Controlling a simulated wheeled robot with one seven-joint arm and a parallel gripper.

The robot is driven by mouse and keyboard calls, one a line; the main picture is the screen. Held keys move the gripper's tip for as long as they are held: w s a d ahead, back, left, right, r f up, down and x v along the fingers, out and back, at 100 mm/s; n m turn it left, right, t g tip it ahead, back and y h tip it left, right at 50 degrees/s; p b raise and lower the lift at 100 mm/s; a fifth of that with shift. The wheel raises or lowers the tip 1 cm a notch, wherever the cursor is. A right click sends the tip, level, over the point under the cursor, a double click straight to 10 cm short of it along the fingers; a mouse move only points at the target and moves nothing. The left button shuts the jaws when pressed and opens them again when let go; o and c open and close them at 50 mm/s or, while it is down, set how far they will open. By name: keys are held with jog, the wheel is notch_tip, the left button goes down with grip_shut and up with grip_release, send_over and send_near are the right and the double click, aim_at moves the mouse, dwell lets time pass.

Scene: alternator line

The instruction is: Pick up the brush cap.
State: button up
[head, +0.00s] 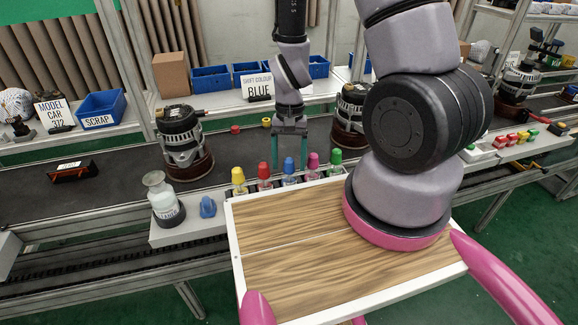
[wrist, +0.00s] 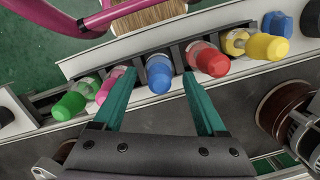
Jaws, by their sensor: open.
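Several small bottles with coloured brush caps stand in a row at the near edge of the line. From left in the head view they are yellow (head: 238,175), red (head: 264,170), blue (head: 289,165), pink (head: 313,160) and green (head: 336,157). My gripper (head: 290,160) is open, with teal fingers pointing down at the row. In the wrist view the blue cap (wrist: 159,73) shows between the fingertips of my gripper (wrist: 158,85), with free space on both sides. The pink cap (wrist: 103,92) is close beside one finger and the red cap (wrist: 211,61) near the other. I cannot tell any contact.
A sign reading "SHIFT COLOUR BLUE" (head: 257,86) stands on the back shelf. A glass bottle (head: 162,196) and a blue object (head: 208,207) are left of the row. Alternators (head: 183,140) stand on the dark belt. My wooden deck is in front.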

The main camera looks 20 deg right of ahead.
jog(key=shift+c, duration=0.3)
grip_shut()
jog(key=shift+r, duration=5.05)
jog(key=c, duration=0.7)
grip_release()
grip_shut()
